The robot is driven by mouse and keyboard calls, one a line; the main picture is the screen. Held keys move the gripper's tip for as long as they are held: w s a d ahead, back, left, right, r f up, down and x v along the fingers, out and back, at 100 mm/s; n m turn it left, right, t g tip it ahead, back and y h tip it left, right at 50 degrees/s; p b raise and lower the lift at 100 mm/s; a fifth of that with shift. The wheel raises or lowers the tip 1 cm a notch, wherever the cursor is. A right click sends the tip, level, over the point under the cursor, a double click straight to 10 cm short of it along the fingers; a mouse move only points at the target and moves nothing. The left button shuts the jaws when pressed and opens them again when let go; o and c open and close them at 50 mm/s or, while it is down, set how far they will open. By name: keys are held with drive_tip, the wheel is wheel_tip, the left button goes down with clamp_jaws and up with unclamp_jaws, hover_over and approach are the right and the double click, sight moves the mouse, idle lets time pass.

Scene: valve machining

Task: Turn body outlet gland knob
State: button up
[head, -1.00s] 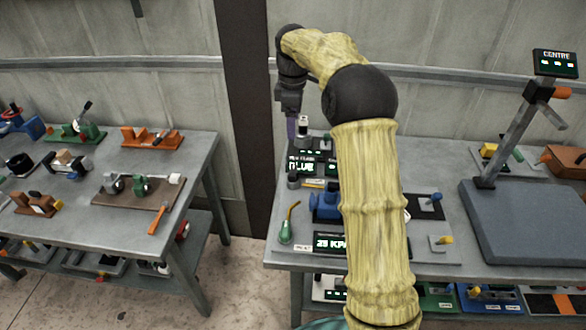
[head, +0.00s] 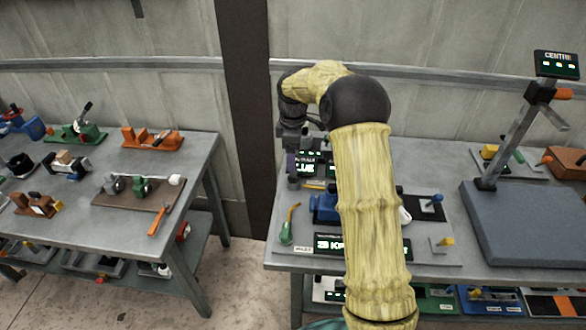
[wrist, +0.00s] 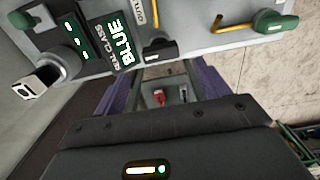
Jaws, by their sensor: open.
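A dark knob (wrist: 160,50) stands at the bench panel's edge beside a yellow bar and a label that seems to read OUTLET. In the head view a dark knob (head: 293,183) shows just below my gripper (head: 291,164). In the wrist view the two purple fingers of my gripper (wrist: 164,72) are apart, with the knob near and between their tips. I cannot tell whether they touch it. Nothing is held. My arm hides part of the panel in the head view.
A BLUE display (wrist: 115,42) and a dark post with a white top (wrist: 38,82) stand left of the fingers in the wrist view. A green-handled yellow hook (wrist: 272,22) lies right. A pressure display (head: 335,244) is at the panel's front. A second bench (head: 75,228) stands left.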

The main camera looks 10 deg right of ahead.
sight(294, 175)
wheel_tip(294, 175, down, 6)
drive_tip(key=shift+s+f, duration=0.15)
drive_tip(key=shift+f, duration=0.05)
drive_tip(key=shift+c, duration=0.4)
drive_tip(key=c, duration=0.9)
